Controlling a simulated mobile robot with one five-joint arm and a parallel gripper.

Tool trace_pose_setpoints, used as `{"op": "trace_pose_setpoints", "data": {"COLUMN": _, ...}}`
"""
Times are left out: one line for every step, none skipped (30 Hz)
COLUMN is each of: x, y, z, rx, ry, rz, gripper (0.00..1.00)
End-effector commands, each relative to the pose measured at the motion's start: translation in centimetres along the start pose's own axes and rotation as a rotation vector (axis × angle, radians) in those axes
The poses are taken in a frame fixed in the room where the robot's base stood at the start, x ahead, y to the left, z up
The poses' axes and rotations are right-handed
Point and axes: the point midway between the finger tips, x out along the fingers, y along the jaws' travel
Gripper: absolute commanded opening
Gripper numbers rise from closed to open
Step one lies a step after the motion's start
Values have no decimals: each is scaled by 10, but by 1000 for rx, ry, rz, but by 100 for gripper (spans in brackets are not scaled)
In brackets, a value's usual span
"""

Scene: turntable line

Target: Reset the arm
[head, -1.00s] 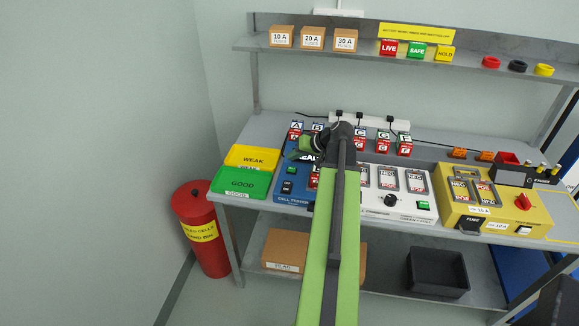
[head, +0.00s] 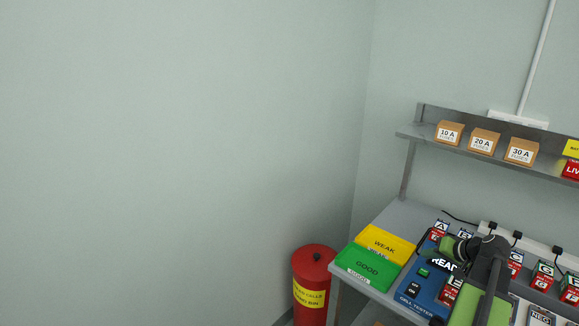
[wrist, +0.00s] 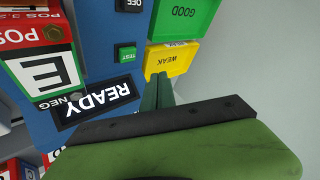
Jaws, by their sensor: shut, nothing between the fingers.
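My gripper (head: 446,249) is at the end of my green and dark grey arm, at the lower right of the head view, over the blue cell tester (head: 424,288). In the wrist view its dark green fingers (wrist: 158,92) are shut together with nothing between them. They point toward the yellow WEAK tray (wrist: 172,60). The tester's READY display (wrist: 97,102) lies beside them, partly covered by the gripper body. A block labelled E (wrist: 47,75) stands at the left of the wrist view. I cannot tell the exact height of the fingers above the tester.
The green GOOD tray (head: 368,268) is at the bench's left end. A red bin (head: 313,285) stands on the floor beside the bench. Boxes of fuses, such as the 10 A box (head: 449,133), sit on the shelf (head: 410,133). Plain wall fills the left side.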

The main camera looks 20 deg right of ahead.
Motion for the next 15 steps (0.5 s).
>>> {"op": "trace_pose_setpoints", "data": {"x": 11, "y": -16, "z": 1, "rx": -20, "ry": -14, "rz": -15, "gripper": 0}}
{"op": "trace_pose_setpoints", "data": {"x": 20, "y": -30, "z": 3, "rx": -36, "ry": -26, "rz": -27, "gripper": 0}}
{"op": "trace_pose_setpoints", "data": {"x": 34, "y": -52, "z": 6, "rx": -63, "ry": -46, "rz": -47, "gripper": 0}}
{"op": "trace_pose_setpoints", "data": {"x": 46, "y": -72, "z": 9, "rx": -87, "ry": -63, "rz": -64, "gripper": 0}}
{"op": "trace_pose_setpoints", "data": {"x": 58, "y": -94, "z": 14, "rx": -113, "ry": -82, "rz": -83, "gripper": 0}}
{"op": "trace_pose_setpoints", "data": {"x": 75, "y": -126, "z": 24, "rx": -151, "ry": -110, "rz": -109, "gripper": 0}}
{"op": "trace_pose_setpoints", "data": {"x": 86, "y": -149, "z": 32, "rx": -181, "ry": -133, "rz": -124, "gripper": 0}}
{"op": "trace_pose_setpoints", "data": {"x": 97, "y": -172, "z": 43, "rx": -214, "ry": -157, "rz": -137, "gripper": 0}}
{"op": "trace_pose_setpoints", "data": {"x": 111, "y": -200, "z": 59, "rx": -261, "ry": -193, "rz": -150, "gripper": 0}}
{"op": "trace_pose_setpoints", "data": {"x": 120, "y": -222, "z": 72, "rx": -296, "ry": -221, "rz": -159, "gripper": 0}}
{"op": "trace_pose_setpoints", "data": {"x": 129, "y": -242, "z": 88, "rx": -333, "ry": -252, "rz": -164, "gripper": 0}}
{"op": "trace_pose_setpoints", "data": {"x": 138, "y": -269, "z": 109, "rx": -380, "ry": -295, "rz": -170, "gripper": 0}}
{"op": "trace_pose_setpoints", "data": {"x": 145, "y": -288, "z": 126, "rx": -415, "ry": -329, "rz": -171, "gripper": 0}}
{"op": "trace_pose_setpoints", "data": {"x": 150, "y": -305, "z": 145, "rx": -450, "ry": -363, "rz": -170, "gripper": 0}}
{"op": "trace_pose_setpoints", "data": {"x": 155, "y": -326, "z": 169, "rx": -494, "ry": -409, "rz": -163, "gripper": 0}}
